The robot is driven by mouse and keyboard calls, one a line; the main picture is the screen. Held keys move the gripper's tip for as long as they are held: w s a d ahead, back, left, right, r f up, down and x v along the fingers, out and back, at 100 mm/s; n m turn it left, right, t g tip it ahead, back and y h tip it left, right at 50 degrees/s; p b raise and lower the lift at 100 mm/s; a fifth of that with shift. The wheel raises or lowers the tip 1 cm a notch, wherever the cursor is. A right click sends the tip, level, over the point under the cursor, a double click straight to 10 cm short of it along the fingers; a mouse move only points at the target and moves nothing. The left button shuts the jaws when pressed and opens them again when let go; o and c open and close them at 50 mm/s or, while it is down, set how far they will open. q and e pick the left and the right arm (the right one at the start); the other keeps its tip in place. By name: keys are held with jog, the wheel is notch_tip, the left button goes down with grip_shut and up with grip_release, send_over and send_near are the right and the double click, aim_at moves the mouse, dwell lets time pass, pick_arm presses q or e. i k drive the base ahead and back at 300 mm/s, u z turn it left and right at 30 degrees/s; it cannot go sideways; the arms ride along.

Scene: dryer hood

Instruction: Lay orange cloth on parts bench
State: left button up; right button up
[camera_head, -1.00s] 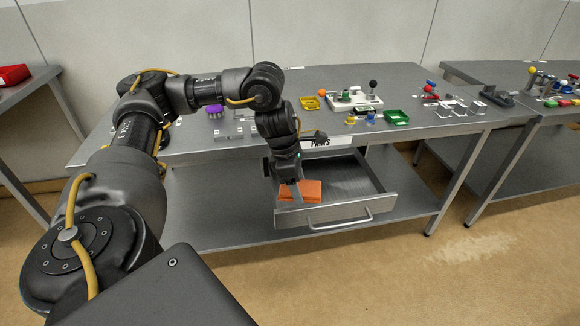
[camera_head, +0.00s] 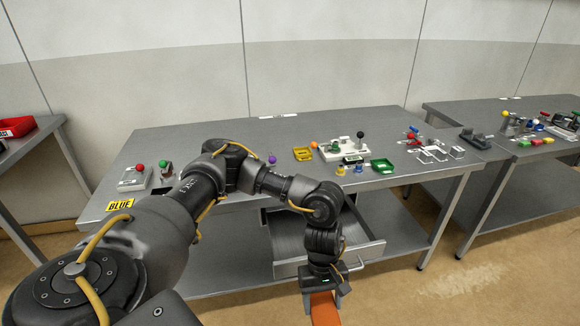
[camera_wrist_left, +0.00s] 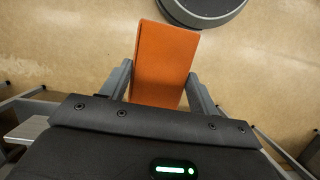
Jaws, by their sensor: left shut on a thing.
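The orange cloth (camera_head: 324,309) is a folded block held by my left gripper (camera_head: 323,296), low in front of the open drawer (camera_head: 368,247). The grey metal bench (camera_head: 222,126) above the drawer carries several small parts. My right gripper is not in view.
On the bench are a yellow tray (camera_head: 302,154), a green tray (camera_head: 382,166), a white base with knobs (camera_head: 343,149) and a grey box with a red knob (camera_head: 134,178). A second bench (camera_head: 455,113) stands right. The bench's back left top is clear.

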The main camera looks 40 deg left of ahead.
aim_at(307, 134)
jog(key=k, duration=0.5)
jog(key=z, duration=0.65)
jog(key=i, duration=2.2)
jog(key=u, duration=1.4)
jog(key=i, duration=0.6)
jog(key=u, duration=0.5)
